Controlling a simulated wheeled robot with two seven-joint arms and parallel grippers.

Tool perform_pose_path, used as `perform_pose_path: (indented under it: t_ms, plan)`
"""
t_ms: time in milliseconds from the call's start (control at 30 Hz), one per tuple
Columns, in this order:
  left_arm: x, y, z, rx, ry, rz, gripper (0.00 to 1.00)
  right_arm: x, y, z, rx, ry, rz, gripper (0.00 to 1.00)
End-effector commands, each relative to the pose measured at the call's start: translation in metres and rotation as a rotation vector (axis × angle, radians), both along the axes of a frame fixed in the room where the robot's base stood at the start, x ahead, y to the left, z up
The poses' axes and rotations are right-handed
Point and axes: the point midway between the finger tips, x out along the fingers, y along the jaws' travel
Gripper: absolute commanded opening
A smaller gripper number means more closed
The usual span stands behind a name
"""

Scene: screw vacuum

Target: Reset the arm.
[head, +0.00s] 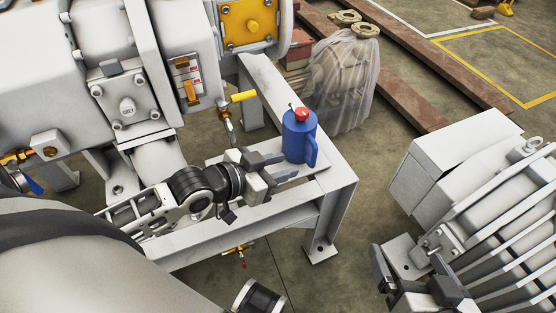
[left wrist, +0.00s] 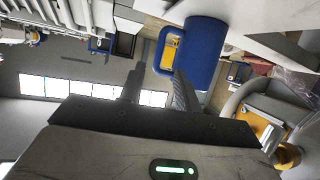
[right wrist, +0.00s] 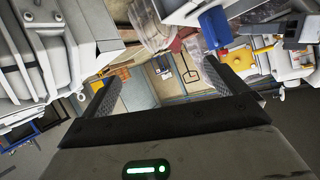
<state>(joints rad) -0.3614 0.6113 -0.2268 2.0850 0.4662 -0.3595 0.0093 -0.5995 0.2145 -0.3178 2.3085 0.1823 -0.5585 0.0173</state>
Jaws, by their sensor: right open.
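A blue can (head: 298,137) with a red cap and a side handle stands upright on the metal frame ledge in the head view. It is large at the top of the left wrist view (left wrist: 205,50), its handle just beyond my fingertips. My left gripper (head: 288,166) is partly open and empty, with its fingers pointing at the lower part of the can; I cannot tell whether they touch it. My right gripper (head: 410,262) is wide open and empty at the lower right. The can also shows in the right wrist view (right wrist: 215,28).
A large grey machine (head: 95,60) with a yellow-handled valve (head: 240,97) stands behind my left arm. The white frame (head: 340,195) edges the ledge. A grey ribbed unit (head: 500,225) stands near my right gripper. A wrapped bundle (head: 342,80) and rusty beams lie behind.

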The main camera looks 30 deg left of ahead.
Motion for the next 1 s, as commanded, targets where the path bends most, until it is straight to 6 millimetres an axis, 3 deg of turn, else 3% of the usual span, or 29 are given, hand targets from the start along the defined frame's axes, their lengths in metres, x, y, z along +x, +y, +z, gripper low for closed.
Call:
perform_pose_path:
  t_ms: [667, 767, 1000]
  plan:
    - [-0.004, 0.002, 0.007, 0.000, -0.001, 0.000, 0.33, 0.004, 0.002, 0.008, 0.005, -0.005, -0.001, 0.97]
    - [-0.004, 0.002, 0.029, 0.000, -0.001, 0.000, 0.33, 0.003, -0.001, 0.024, -0.003, 0.002, -0.011, 0.97]
    - [-0.004, 0.002, 0.124, 0.000, -0.001, 0.000, 0.33, -0.002, -0.020, 0.085, -0.060, 0.043, -0.064, 0.97]
